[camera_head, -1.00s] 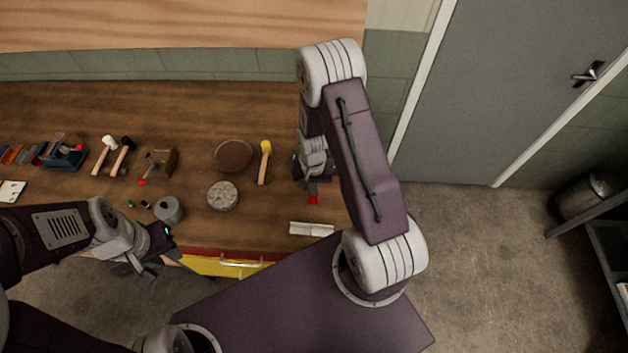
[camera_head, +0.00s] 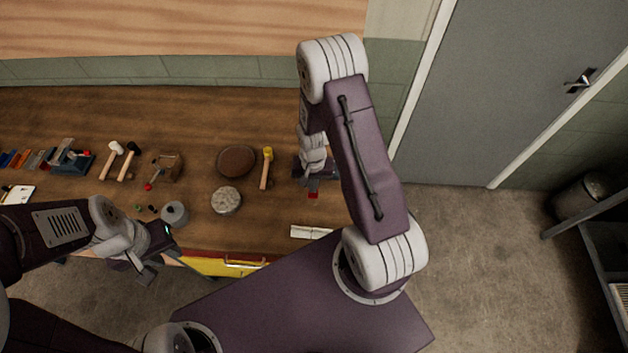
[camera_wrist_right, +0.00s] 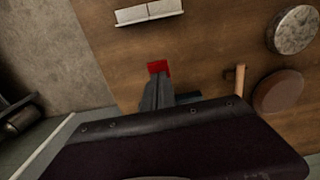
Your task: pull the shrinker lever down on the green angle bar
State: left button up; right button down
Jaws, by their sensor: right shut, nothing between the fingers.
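My right gripper (camera_head: 313,186) is shut and points down over the bench's right part. In the right wrist view its dark fingers (camera_wrist_right: 150,97) end at a small red piece (camera_wrist_right: 158,67). The red piece also shows in the head view (camera_head: 313,195). I cannot tell whether it is a lever grip or whether the fingers touch it. A dark body beside the gripper is mostly hidden by my arm. A pale angle bar (camera_head: 311,231) lies at the bench's front edge; no bar looks clearly green. My left gripper (camera_head: 148,273) hangs by the front edge, its jaws unclear.
A brown disc (camera_head: 236,161), a grey stone-like disc (camera_head: 226,200) and a yellow-headed mallet (camera_head: 266,168) lie left of my right gripper. Two hammers (camera_head: 120,160) and a vise-like tool (camera_head: 166,168) are farther left. A grey cylinder (camera_head: 174,213) stands near the front.

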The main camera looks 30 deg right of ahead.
notch_tip(320, 180, up, 5)
jog(key=p, duration=0.3)
jog(key=shift+r+p, duration=0.15)
jog(key=shift+p, duration=0.25)
